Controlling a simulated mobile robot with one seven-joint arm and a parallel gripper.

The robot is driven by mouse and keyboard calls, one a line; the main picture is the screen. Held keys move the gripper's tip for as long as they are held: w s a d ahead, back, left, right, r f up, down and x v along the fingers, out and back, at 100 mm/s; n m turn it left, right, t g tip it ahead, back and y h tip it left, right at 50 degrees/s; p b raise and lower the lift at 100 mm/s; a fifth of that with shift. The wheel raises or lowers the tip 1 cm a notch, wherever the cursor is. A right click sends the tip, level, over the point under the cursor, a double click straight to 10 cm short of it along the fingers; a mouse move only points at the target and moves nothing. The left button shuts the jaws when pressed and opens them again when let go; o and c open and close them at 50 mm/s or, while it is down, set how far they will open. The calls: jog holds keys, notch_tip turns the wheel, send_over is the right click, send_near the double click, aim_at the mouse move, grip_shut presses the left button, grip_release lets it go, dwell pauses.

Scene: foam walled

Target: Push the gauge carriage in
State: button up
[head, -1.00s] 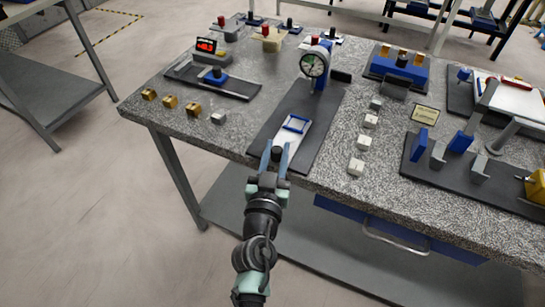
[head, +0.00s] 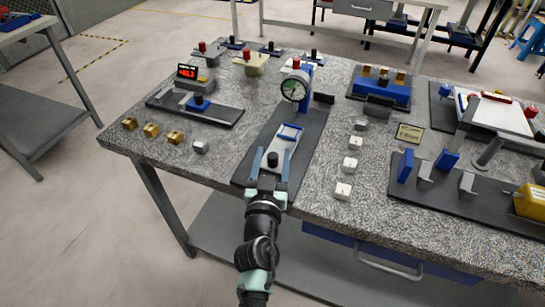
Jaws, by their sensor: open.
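The gauge carriage (head: 282,148) is a light grey plate with a blue-edged frame at its far end and a black knob (head: 272,158) near its front end. It lies on a dark base plate (head: 306,137) on the bench. A dial gauge (head: 295,88) on a blue post stands at the far end of the base plate, beyond the carriage. My gripper (head: 269,166) is at the near end of the carriage. Its two fingers are apart, one on each side of the knob. I cannot tell whether they touch it.
White blocks (head: 349,165) stand in a row to the right. A fixture with blue blocks (head: 446,160) is at the right.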

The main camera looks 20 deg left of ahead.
jog(key=b+v, duration=0.1)
jog(key=v, duration=1.2)
